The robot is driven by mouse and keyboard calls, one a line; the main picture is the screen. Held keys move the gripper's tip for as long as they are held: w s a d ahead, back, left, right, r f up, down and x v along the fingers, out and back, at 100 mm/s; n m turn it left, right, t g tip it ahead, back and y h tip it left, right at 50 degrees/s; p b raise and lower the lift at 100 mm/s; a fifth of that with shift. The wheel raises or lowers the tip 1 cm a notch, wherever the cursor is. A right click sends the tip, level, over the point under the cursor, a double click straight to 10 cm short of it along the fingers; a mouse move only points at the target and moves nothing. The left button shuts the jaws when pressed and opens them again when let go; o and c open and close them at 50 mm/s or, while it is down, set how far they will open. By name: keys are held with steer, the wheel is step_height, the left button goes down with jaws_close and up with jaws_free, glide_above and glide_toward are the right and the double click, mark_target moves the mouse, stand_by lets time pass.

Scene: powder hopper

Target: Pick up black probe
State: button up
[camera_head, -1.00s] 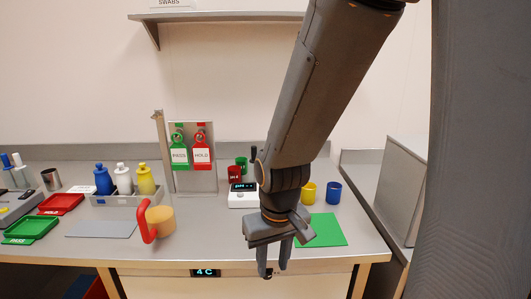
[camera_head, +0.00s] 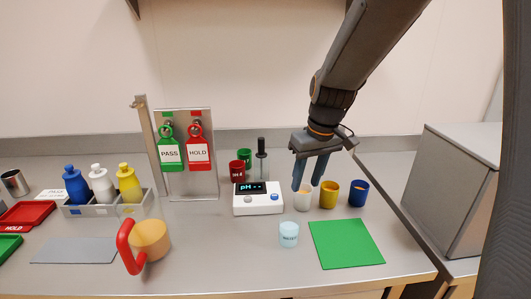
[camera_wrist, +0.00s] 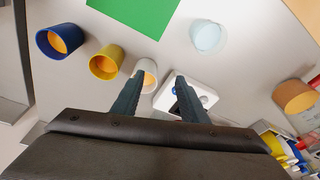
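The black probe (camera_head: 261,158) stands upright behind the pH meter (camera_head: 258,202), to the right of the red cup, in the head view. I cannot make it out in the wrist view. My gripper (camera_head: 308,186) is to the right of the probe, above the white cup (camera_head: 303,200), pointing down. Its two fingers are apart with nothing between them, and they show in the wrist view (camera_wrist: 160,77) too. The white pH meter (camera_wrist: 187,97) lies partly behind the right finger there.
White, yellow (camera_head: 328,195) and blue (camera_head: 357,193) cups stand right of the meter. A clear jar (camera_head: 289,235) and green mat (camera_head: 346,244) lie in front. Red (camera_head: 238,172) and green (camera_head: 244,157) cups stand left of the probe. A tag stand (camera_head: 187,190) is further left.

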mark_target(263, 138)
steer(key=w+a+r+n+y, duration=0.1)
steer(key=w+a+r+n, duration=0.1)
steer(key=w, duration=0.4)
steer(key=w+a+r+n+b, duration=0.1)
steer(key=w+a+r+n, duration=0.1)
steer(key=w, duration=0.4)
steer(key=w+a+r+n+y, duration=0.1)
steer(key=w+a+r+n, duration=0.1)
steer(key=w, duration=0.4)
steer(key=shift+w+a+r+n+t+y+b, duration=0.2)
steer(key=shift+a+r, duration=0.25)
steer(key=shift+a, duration=0.25)
steer(key=shift+w+a+r+n+t+y+b, duration=0.1)
steer(key=shift+w+a+r+n+b, duration=0.1)
steer(key=shift+a+r, duration=0.4)
steer(key=shift+w+a+f, duration=0.1)
steer(key=shift+a+f, duration=0.15)
steer(key=shift+f, duration=0.15)
steer(key=shift+p+x, duration=1.5)
steer(key=shift+x, duration=1.85)
steer(key=shift+d, duration=0.15)
steer(key=c, duration=1)
